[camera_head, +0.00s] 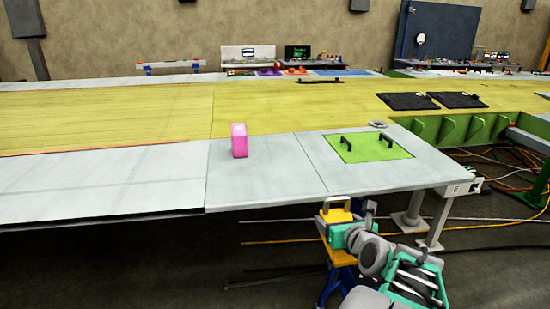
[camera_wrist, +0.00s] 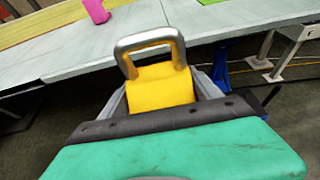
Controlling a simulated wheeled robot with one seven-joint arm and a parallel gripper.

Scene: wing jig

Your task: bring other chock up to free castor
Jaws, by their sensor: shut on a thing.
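A yellow chock with a grey metal loop handle (camera_head: 337,216) is at the front edge of the wing table in the head view. In the wrist view the same yellow chock (camera_wrist: 160,88) fills the middle, its handle up and away from me. My gripper (camera_head: 342,230) is shut on the chock; in the wrist view my grey fingers (camera_wrist: 161,100) lie on both sides of it. The chock appears held in the air, clear of the floor. I cannot make out a castor or another chock in either view.
A pale wing panel (camera_head: 290,170) lies just beyond my gripper, with a pink block (camera_head: 239,141) and a green plate with two black handles (camera_head: 370,147) on it. Blue stand legs (camera_head: 337,280) show beneath the chock. Cables (camera_head: 510,160) lie on the floor at right.

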